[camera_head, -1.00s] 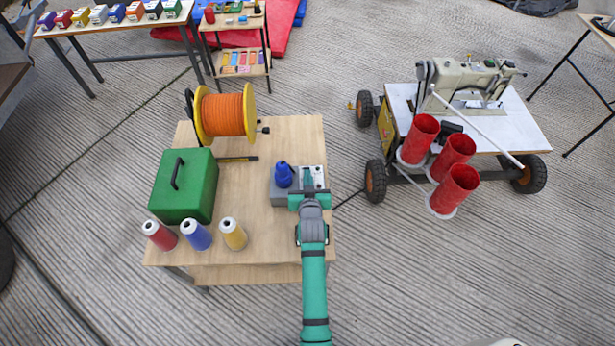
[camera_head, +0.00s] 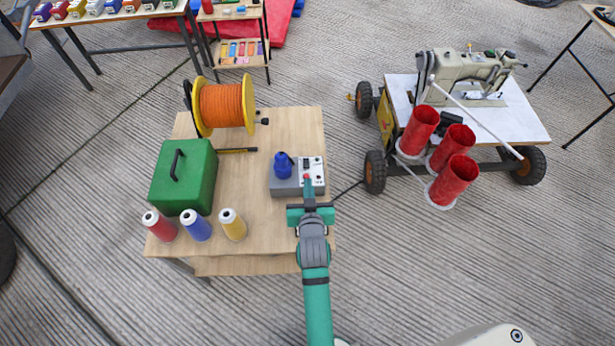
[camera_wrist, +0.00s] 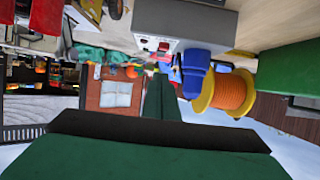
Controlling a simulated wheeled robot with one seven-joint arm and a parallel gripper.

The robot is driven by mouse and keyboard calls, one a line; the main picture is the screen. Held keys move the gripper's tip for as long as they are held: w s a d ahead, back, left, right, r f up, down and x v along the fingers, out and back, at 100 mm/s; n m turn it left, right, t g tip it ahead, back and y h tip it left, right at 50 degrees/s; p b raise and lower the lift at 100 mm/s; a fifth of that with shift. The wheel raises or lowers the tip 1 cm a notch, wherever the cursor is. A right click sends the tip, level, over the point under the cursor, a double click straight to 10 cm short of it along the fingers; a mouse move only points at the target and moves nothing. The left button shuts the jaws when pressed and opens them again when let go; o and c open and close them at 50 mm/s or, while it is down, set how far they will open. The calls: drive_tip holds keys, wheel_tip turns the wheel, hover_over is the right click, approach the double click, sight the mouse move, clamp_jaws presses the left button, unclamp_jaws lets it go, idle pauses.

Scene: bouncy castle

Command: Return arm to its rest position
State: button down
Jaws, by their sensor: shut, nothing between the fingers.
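My gripper (camera_head: 308,183) is at the front edge of a grey box (camera_head: 290,188) on the wooden table (camera_head: 280,237). Its green fingers are shut with nothing between them. The grey box has a white panel (camera_head: 311,173) with dark and red parts, and a blue knob or plug (camera_head: 283,165) on its left. My fingertips lie near the panel's front edge in the head view; I cannot tell whether they touch it. In the wrist view the shut fingers (camera_wrist: 161,98) point toward the grey box (camera_wrist: 190,20) and blue piece (camera_wrist: 192,72), which appear upside down.
A wheeled cart (camera_head: 440,90) with a sewing machine and red tubes (camera_head: 453,180) stands to the right. The floor in front is clear.

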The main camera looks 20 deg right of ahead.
drive_tip(key=shift+s+a, duration=0.1)
drive_tip(key=shift+s, duration=0.25)
drive_tip(key=shift+s, duration=0.1)
idle(0.3)
drive_tip(key=s+a+n+t+y, duration=0.1)
drive_tip(key=s+a, duration=0.4)
drive_tip(key=s, duration=0.4)
drive_tip(key=s+a+n+y, duration=0.1)
drive_tip(key=s+a, duration=0.3)
drive_tip(key=s, duration=0.4)
drive_tip(key=s+a+r, duration=0.2)
drive_tip(key=s+r, duration=0.1)
drive_tip(key=s, duration=0.2)
drive_tip(key=s+a+r+t+y, duration=0.1)
drive_tip(key=s+a+r, duration=0.1)
drive_tip(key=s+r, duration=0.1)
drive_tip(key=s+a+r+n, duration=0.1)
drive_tip(key=s+a+r, duration=0.1)
drive_tip(key=s, duration=0.4)
drive_tip(key=shift+s+a+r+t+y, duration=0.25)
drive_tip(key=shift+s+r+t+y, duration=0.05)
drive_tip(key=shift+r, duration=0.25)
